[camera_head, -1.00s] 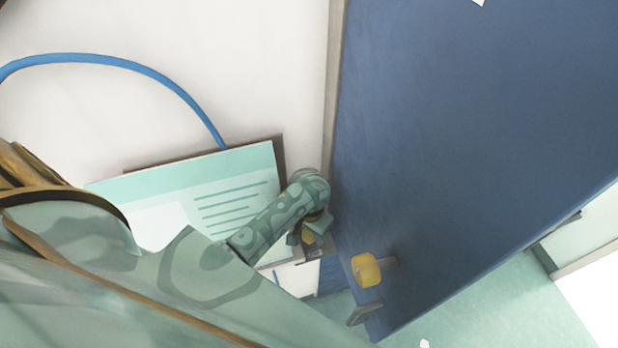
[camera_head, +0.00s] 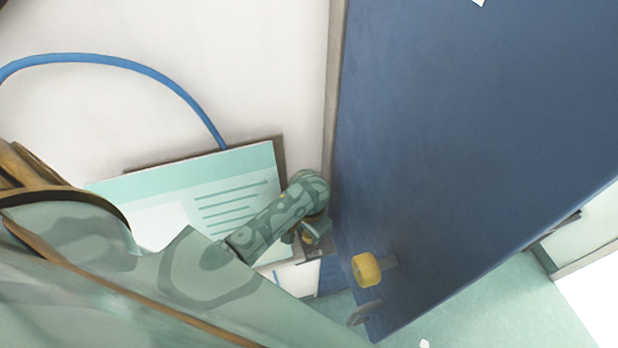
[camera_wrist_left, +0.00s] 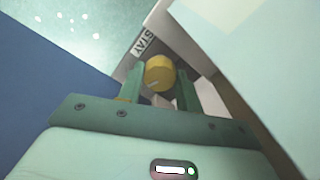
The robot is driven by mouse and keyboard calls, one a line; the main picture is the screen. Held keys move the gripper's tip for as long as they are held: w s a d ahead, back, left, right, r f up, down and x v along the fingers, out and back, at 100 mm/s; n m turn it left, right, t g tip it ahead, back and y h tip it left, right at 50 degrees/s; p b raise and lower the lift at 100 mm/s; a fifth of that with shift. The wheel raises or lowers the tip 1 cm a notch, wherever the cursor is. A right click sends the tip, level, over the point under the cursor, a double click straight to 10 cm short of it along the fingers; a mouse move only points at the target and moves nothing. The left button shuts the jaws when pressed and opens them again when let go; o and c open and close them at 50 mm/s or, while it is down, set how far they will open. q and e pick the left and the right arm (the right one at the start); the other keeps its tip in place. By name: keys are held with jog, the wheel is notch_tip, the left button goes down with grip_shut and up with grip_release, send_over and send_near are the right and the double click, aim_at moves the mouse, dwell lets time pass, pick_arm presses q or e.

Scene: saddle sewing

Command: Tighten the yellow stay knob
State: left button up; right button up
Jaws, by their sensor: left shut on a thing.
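The yellow stay knob (camera_wrist_left: 159,73) shows in the left wrist view, between the two green fingers of my left gripper (camera_wrist_left: 159,84), beside a label reading STAY (camera_wrist_left: 143,43). My left gripper is shut on the knob. In the head view my left gripper (camera_head: 315,235) is low at the gap beside the blue door's edge, and my own wrist mostly hides the stay knob. My right gripper is not in view.
The large blue door (camera_head: 460,150) stands to the right, with another yellow knob (camera_head: 366,269) low on it. A pale panel with printed lines (camera_head: 235,205) is behind my left arm. A blue cable (camera_head: 130,64) arches above. Green floor (camera_head: 510,310) shows at lower right.

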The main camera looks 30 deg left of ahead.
pick_arm(q)
jog(key=shift+m, duration=2.1)
jog(key=o, duration=1)
jog(key=shift+w, duration=0.1)
